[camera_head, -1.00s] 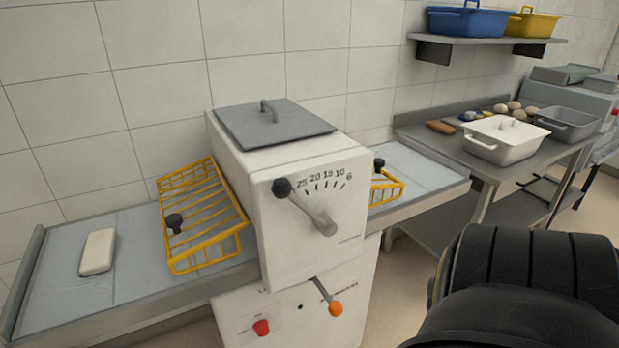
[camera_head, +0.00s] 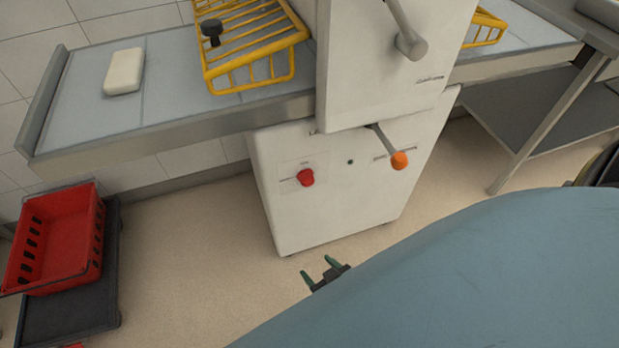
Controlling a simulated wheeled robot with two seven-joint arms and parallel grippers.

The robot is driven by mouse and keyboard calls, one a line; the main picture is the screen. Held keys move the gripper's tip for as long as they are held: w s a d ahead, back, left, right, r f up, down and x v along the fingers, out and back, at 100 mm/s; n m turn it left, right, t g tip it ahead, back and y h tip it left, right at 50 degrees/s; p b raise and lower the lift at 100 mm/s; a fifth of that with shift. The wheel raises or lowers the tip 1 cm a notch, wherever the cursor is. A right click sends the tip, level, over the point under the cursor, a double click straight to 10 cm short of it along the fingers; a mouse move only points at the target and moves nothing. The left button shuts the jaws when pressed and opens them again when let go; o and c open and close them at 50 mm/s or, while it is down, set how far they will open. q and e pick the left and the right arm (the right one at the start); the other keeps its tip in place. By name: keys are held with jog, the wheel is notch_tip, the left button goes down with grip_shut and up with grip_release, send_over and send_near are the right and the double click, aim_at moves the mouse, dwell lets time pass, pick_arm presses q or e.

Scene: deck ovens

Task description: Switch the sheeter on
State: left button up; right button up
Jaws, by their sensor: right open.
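The sheeter's white body (camera_head: 395,90) stands at the upper middle, with its lower cabinet on the floor. On the cabinet's front are a red knob (camera_head: 306,177), a small dark green dot (camera_head: 350,162) and a lever with an orange ball end (camera_head: 399,160). A grey thickness lever (camera_head: 411,44) is on the upper housing. My right gripper (camera_head: 317,265) has dark green fingertips spread apart with nothing between them. In the picture it lies below the cabinet's bottom edge, apart from the red knob. My left gripper is not in view.
A yellow wire guard (camera_head: 250,45) and a pale dough block (camera_head: 124,72) are on the left belt table. A red crate (camera_head: 58,240) on a dark dolly stands on the floor at left. Open floor lies between the dolly and the sheeter.

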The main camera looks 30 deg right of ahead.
jog(key=w+d+r+m+t+h+b, duration=0.1)
jog(key=w+d+r+t+b, duration=0.1)
jog(key=w+r+t+b, duration=0.15)
pick_arm(q)
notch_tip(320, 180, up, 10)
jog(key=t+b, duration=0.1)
jog(key=b, duration=0.4)
pick_arm(e)
jog(key=m+t+h, duration=0.2)
jog(key=h, duration=0.2)
send_near(309, 183)
jog(key=b+x, duration=0.4)
jog(key=x, duration=0.4)
jog(key=shift+w+f, duration=0.1)
jog(key=shift+w, duration=0.25)
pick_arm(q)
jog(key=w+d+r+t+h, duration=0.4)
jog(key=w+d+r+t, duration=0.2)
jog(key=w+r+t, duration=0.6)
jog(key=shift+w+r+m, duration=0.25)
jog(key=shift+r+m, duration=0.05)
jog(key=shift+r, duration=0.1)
pick_arm(e)
jog(key=shift+w+d, duration=0.1)
jog(key=shift+w, duration=0.2)
jog(key=shift+c, duration=0.4)
